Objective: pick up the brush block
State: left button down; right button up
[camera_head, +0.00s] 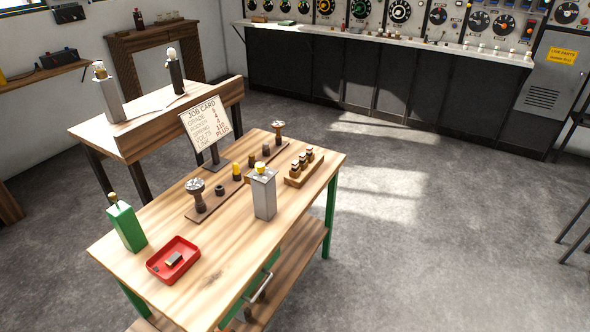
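A small dark block with a pale, brassy face (173,259) lies in a red tray (150,267) near the left front of the wooden workbench (225,255). It looks like the brush block, but it is too small to be sure. A tinier dark piece lies beside it in the tray. Neither of my grippers shows in the head view.
A green block (127,228) stands left of the tray. A grey yellow-topped box (264,197), a dark-parts board (198,214), a job card (206,124) and a rack of small bottles (302,174) stand farther back. Floor (430,255) right of the bench is clear.

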aim_at(297, 179)
jog(key=i+l+u, duration=0.15)
jog(key=u, duration=0.8)
jog(key=i+l+u, duration=0.15)
jog(key=l+u, duration=0.35)
jog(key=l, duration=0.6)
jog(key=l+u, duration=0.5)
jog(key=l, duration=1.65)
jog(key=k+l, duration=0.15)
jog(key=l, duration=0.85)
jog(key=k, duration=0.15)
jog(key=i, duration=0.2)
jog(key=u, duration=0.05)
